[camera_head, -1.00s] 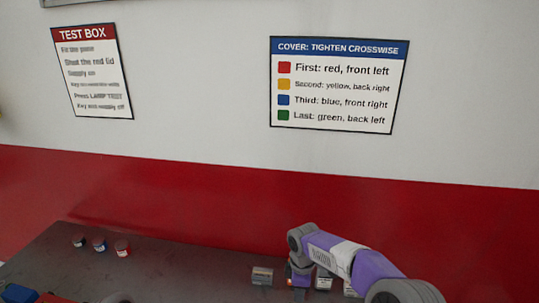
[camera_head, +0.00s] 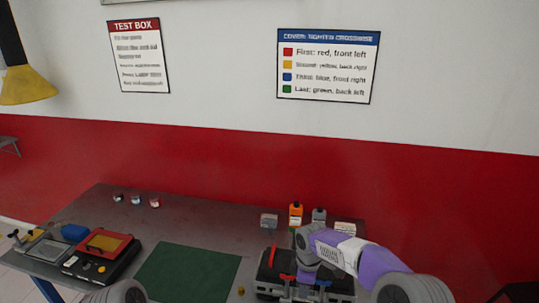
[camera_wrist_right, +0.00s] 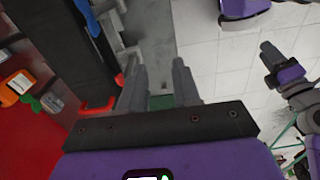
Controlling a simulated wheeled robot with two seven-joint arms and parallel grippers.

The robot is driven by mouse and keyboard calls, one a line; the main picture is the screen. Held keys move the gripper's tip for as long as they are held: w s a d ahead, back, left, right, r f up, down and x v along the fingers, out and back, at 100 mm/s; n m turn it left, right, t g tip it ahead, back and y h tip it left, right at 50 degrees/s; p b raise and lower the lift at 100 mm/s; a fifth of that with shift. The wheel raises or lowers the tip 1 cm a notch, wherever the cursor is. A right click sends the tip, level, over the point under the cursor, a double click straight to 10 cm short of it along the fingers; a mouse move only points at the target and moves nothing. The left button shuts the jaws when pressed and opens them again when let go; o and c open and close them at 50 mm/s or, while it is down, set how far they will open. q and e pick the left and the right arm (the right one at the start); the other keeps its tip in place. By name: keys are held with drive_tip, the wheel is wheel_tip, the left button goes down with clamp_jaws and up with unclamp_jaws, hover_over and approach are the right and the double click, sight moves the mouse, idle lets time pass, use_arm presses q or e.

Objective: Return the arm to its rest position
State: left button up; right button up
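My right arm (camera_head: 380,265) comes in from the lower right, purple and grey. Its wrist end is over or beside a dark device with red handles (camera_head: 285,277). In the head view my right gripper's fingers are hidden. In the right wrist view my right gripper (camera_wrist_right: 158,87) shows two grey fingers apart, with nothing between them. Red and black parts of equipment (camera_wrist_right: 100,105) lie just left of the fingers there. A grey rounded part of my left arm (camera_head: 118,292) shows at the bottom edge; no left gripper can be made out.
The grey table (camera_head: 205,218) carries a green mat (camera_head: 188,273), a test box with a red lid frame (camera_head: 105,255) and three small containers (camera_head: 136,199). An orange bottle (camera_head: 295,213) stands behind the device. A yellow lamp (camera_head: 28,85) hangs at left.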

wheel_tip(320, 180, down, 10)
drive_tip(key=a+m+y+b, duration=0.1)
drive_tip(key=m+b, duration=0.1)
use_arm(q)
wheel_tip(320, 180, down, 10)
drive_tip(key=w+b, duration=0.1)
drive_tip(key=b, duration=0.6)
drive_tip(key=shift+w+f+b, duration=0.25)
drive_tip(key=shift+b, duration=0.1)
use_arm(e)
drive_tip(key=s+f+m+y, duration=0.2)
drive_tip(key=s+f+m, duration=1.4)
drive_tip(key=s+f, duration=0.8)
drive_tip(key=shift+s+d+t+y, duration=0.25)
drive_tip(key=shift+s+t+y, duration=0.05)
drive_tip(key=shift+s+y, duration=0.1)
